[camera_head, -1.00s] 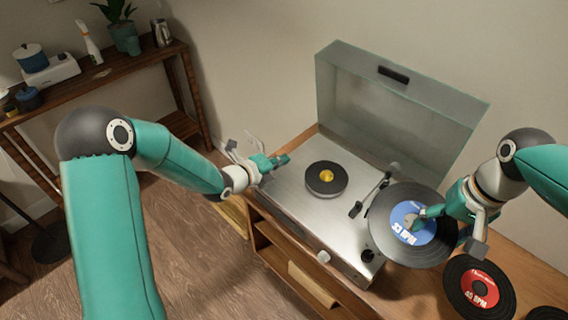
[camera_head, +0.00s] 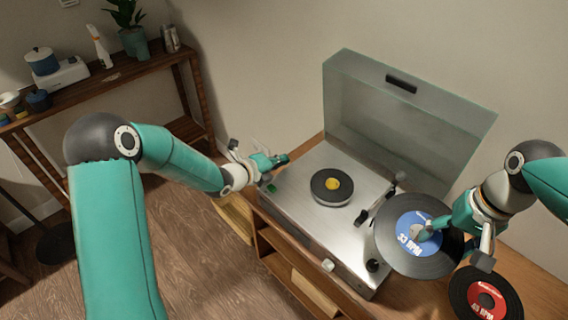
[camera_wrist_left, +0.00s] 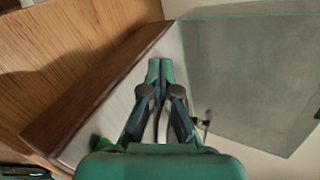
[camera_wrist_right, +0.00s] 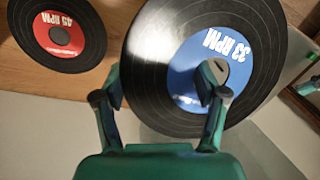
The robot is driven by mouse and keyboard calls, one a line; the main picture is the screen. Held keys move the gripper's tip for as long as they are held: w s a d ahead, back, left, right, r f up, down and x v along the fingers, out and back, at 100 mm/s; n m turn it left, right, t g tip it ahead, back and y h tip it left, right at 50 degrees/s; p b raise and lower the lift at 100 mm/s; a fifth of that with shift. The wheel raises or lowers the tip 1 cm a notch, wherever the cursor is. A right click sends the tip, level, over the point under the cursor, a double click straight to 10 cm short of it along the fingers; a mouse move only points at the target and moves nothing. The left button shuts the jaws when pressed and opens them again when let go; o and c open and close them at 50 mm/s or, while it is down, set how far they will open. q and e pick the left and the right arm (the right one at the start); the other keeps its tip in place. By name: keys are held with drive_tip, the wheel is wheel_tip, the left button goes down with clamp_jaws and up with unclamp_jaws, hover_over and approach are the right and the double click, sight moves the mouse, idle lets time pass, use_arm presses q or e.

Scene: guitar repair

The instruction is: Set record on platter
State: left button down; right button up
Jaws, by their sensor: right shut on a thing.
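The black record with a blue 33 RPM label (camera_head: 400,255) is held by my right gripper (camera_head: 428,234), over the right front of the turntable. In the right wrist view (camera_wrist_right: 165,62) one finger lies across the label and the other is near the record's edge. The right gripper (camera_wrist_right: 163,90) is shut on this record. The platter (camera_head: 322,197), dark with a yellow centre, is bare on the silver turntable (camera_head: 290,203). My left gripper (camera_head: 275,162) is shut and empty at the turntable's back left; its fingertips meet in the left wrist view (camera_wrist_left: 160,72).
The tonearm (camera_head: 380,200) lies right of the platter. The clear lid (camera_head: 400,115) stands open behind. A red-label 45 RPM record (camera_head: 487,297) lies on the wooden cabinet (camera_head: 535,290) to the right. A shelf (camera_head: 100,92) with pots and a plant stands back left.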

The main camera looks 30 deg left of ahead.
drive_tip(key=shift+r, duration=0.15)
use_arm(q)
drive_tip(key=w+a+p, duration=0.1)
drive_tip(key=w+a, duration=0.2)
drive_tip(key=a, duration=0.2)
drive_tip(key=shift+w, duration=0.15)
use_arm(e)
drive_tip(key=shift+r, duration=0.4)
idle(0.8)
use_arm(q)
drive_tip(key=shift+a, duration=0.2)
